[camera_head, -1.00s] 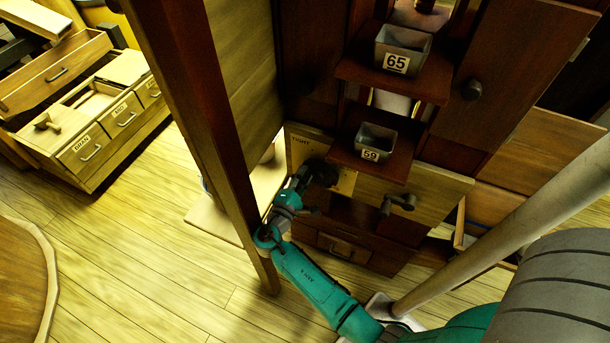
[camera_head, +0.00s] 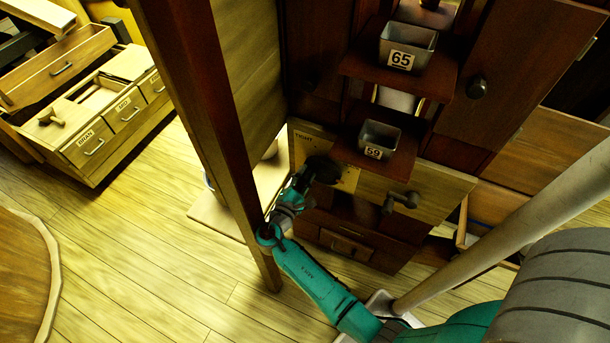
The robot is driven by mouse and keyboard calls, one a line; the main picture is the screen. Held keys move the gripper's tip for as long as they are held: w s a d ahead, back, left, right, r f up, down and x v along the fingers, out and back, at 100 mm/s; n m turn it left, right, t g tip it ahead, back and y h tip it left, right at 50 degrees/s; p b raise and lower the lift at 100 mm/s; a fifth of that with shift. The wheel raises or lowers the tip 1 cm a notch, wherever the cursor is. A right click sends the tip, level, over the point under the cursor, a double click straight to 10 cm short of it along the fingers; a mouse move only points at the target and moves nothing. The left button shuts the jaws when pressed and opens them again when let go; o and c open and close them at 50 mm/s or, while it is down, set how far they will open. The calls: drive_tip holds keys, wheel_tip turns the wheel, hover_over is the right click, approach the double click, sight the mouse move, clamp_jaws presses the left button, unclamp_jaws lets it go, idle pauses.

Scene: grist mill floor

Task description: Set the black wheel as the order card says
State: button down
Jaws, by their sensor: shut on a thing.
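The black wheel (camera_head: 321,171) is a dark round handwheel on the front of the wooden cabinet, below and left of the bin marked 59. My gripper (camera_head: 306,181) is at the wheel, shut on its lower left side; its fingertips are partly hidden against the dark wheel. A yellowish plate (camera_head: 347,179) with marks too small to read lies just right of the wheel. The word TIGHT (camera_head: 304,138) stands on the pale board above the wheel. I cannot make out an order card.
Metal bins marked 65 (camera_head: 403,60) and 59 (camera_head: 375,147) sit on red-brown shelves above and right of my gripper. A dark post (camera_head: 213,130) stands close left of my arm. A dark crank (camera_head: 399,202) projects at right. Open floor (camera_head: 150,245) lies left.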

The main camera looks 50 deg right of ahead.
drive_tip(key=shift+f, duration=0.1)
drive_tip(key=c, duration=0.9)
unclamp_jaws()
wheel_tip(320, 180, up, 10)
drive_tip(key=shift+r, duration=0.1)
